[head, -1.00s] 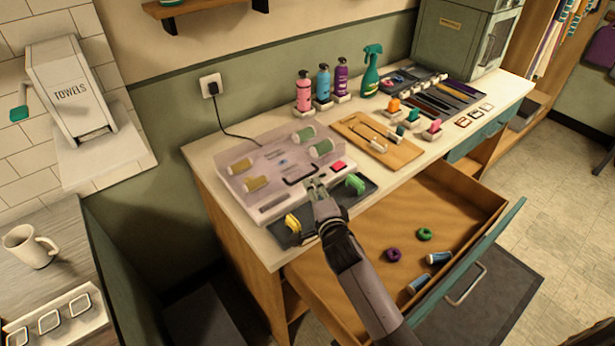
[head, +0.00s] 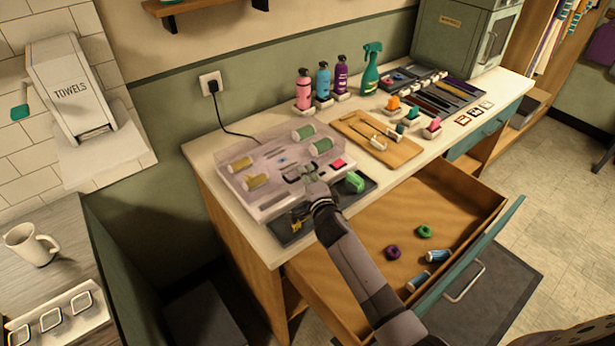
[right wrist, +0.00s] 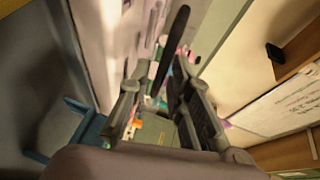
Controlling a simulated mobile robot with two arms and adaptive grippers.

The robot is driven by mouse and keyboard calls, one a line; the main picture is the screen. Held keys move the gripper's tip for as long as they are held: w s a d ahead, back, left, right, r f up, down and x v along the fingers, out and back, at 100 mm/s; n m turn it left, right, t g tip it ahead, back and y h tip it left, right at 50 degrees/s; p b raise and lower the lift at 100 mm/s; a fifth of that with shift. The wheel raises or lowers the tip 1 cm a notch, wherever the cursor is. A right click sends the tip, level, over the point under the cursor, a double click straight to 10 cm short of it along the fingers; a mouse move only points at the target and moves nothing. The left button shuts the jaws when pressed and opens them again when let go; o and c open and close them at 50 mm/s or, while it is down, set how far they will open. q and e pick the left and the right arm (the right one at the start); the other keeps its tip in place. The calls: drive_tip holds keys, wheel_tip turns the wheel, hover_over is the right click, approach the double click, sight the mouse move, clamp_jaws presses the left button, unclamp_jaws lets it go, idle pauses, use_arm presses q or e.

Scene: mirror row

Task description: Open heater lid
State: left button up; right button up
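The heater (head: 262,205) is a pale box on the counter with a translucent lid (head: 268,152), which is down over green and tan rollers. My right gripper (head: 308,172) is at the front of the lid, over its dark handle. In the right wrist view the gripper's two fingers (right wrist: 163,92) are spread apart, with the dark handle (right wrist: 177,50) between them. A gap shows beside the handle, so I see no firm grip. The gripper hides most of the handle in the head view. My left gripper is out of view.
A dark mat (head: 283,232) with a green clip (head: 355,182) lies in front of the heater. An open drawer (head: 460,205) holding rollers and rings sticks out below. A wooden board (head: 350,128) and several bottles stand to the right and behind. A cord runs to the wall socket (head: 211,84).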

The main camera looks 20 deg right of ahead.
clamp_jaws()
idle(0.4)
drive_tip(key=shift+r, duration=0.1)
